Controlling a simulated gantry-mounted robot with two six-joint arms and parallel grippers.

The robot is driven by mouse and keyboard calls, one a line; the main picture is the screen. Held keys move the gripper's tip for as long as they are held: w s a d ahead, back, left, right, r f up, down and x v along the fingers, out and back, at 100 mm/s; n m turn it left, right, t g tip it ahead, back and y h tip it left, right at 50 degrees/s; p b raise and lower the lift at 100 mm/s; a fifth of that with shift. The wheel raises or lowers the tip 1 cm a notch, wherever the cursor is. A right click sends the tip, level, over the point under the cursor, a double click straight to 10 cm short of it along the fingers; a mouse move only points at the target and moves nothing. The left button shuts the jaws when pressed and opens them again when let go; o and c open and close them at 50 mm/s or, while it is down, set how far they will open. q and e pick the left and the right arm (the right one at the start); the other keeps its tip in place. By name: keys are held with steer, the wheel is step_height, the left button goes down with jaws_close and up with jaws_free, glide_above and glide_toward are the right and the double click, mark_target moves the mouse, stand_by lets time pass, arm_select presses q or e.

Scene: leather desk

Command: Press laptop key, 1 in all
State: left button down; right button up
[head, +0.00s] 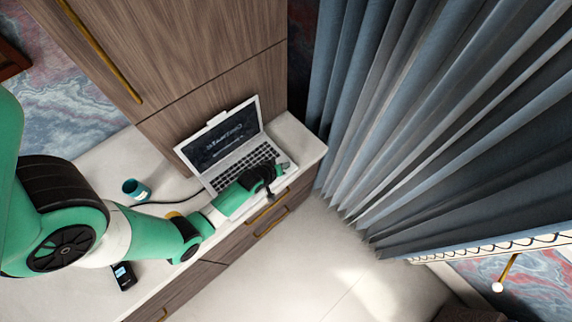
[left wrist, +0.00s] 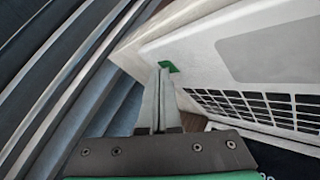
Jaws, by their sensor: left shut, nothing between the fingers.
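The open white laptop (head: 222,141) stands on the white desk top, its dark screen lit with text. Its black keys (head: 250,163) show partly; my gripper and arm cover the lower right of the keyboard. My left gripper (head: 284,166) is shut and empty, over the laptop's right front corner. In the left wrist view the shut fingers (left wrist: 164,68) reach to the edge of the laptop base (left wrist: 200,55). A small green patch shows right at the fingertips. I cannot tell whether the tips touch the laptop. My right gripper is not in view.
A teal mug (head: 136,190) stands left of the laptop, near a dark cable. A black phone (head: 124,276) lies near my left arm. Blue-grey curtains (head: 400,110) hang to the right of the desk. A wooden cabinet (head: 160,60) rises behind.

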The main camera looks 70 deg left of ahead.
arm_select(q)
steer(key=shift+r+p, duration=0.8)
steer(key=shift+r, duration=0.1)
step_height(320, 180, up, 5)
steer(key=p, duration=0.5)
stand_by(0.6)
